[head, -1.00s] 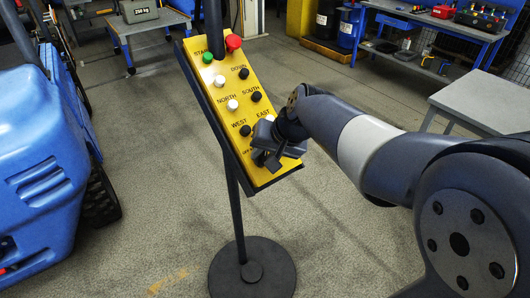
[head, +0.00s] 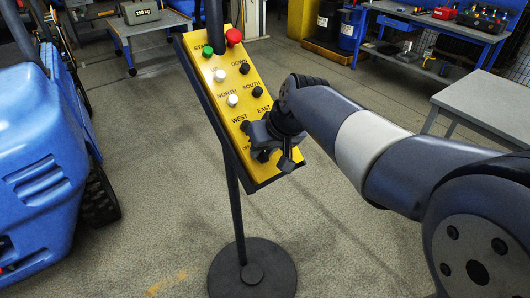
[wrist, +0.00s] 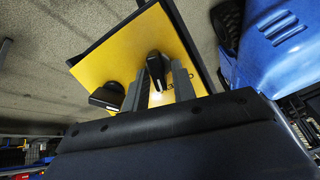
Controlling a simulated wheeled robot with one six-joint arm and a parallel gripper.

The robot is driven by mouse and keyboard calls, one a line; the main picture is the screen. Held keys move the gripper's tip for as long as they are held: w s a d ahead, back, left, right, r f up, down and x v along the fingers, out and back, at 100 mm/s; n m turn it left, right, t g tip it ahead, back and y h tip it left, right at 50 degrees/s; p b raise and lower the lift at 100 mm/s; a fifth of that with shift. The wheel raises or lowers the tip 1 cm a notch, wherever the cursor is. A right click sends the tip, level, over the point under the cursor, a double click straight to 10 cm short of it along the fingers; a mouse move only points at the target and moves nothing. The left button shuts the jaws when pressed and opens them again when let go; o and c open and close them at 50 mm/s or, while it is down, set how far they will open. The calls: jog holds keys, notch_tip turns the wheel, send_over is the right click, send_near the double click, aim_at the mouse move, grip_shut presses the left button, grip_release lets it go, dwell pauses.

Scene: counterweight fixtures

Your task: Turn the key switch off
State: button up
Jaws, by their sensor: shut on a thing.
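The yellow control panel (head: 228,75) stands tilted on a dark post, with green, red, white and black buttons. My gripper (head: 274,150) is at its lower end and covers the key switch there in the head view. In the wrist view my gripper (wrist: 157,80) has one finger on each side of a black key knob (wrist: 154,66) and is shut on it. The panel's yellow face (wrist: 110,58) lies right behind the fingers. Most lettering near the switch is hidden, so I cannot read the key's position.
A blue vehicle (head: 45,170) stands close on the left. The round post base (head: 252,270) rests on the floor below the panel. A grey table (head: 485,100) and a blue workbench (head: 440,28) are at the right. Open floor surrounds the post.

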jog(key=n, duration=0.1)
jog(key=n+b, duration=0.1)
jog(key=n, duration=0.1)
jog(key=n+b, duration=0.1)
jog(key=n, duration=0.1)
jog(key=shift+s+a+h, duration=0.1)
jog(key=shift+a+h, duration=0.15)
jog(key=shift+h, duration=0.05)
jog(key=n+b, duration=0.1)
jog(key=n, duration=0.1)
jog(key=n+t+b, duration=0.1)
jog(key=n, duration=0.2)
jog(key=shift+s+a, duration=0.15)
jog(key=shift+s, duration=0.05)
jog(key=shift+n, duration=0.3)
jog(key=o, duration=0.7)
jog(key=shift+c, duration=0.2)
jog(key=v, duration=1.1)
jog(key=shift+a, duration=0.2)
